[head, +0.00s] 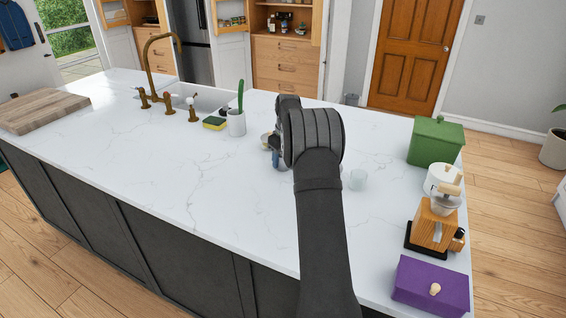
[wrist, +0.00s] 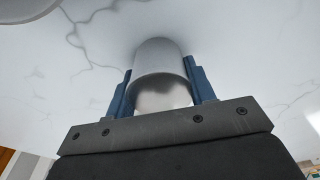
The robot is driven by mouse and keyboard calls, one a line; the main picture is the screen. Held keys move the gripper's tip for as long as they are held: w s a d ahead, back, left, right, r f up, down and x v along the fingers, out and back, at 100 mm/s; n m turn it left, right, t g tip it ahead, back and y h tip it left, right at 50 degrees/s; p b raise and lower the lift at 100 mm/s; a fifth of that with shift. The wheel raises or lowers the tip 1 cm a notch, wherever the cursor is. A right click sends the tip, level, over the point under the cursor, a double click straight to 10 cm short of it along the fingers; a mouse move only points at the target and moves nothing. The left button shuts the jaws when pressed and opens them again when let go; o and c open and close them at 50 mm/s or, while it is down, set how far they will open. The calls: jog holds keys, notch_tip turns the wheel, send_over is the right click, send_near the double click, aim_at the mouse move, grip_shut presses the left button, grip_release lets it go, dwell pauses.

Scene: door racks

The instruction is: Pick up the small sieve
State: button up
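My gripper (head: 277,158) is low over the white island counter, mostly hidden behind my own dark arm in the head view. In the wrist view its two blue fingers (wrist: 160,75) stand on either side of a smooth pale grey, round-walled piece (wrist: 162,58). The fingers are very close to its sides; I cannot tell whether they press on it. I cannot make out mesh or a handle, so I cannot confirm that this is the small sieve. A small tan round thing (head: 266,140) shows just left of my gripper in the head view.
A translucent cup (head: 357,180) stands right of my arm. A green box (head: 435,142), a white canister (head: 441,178), a wooden grinder (head: 434,228) and a purple box (head: 430,285) line the right edge.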

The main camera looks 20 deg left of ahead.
jog(key=c, duration=0.4)
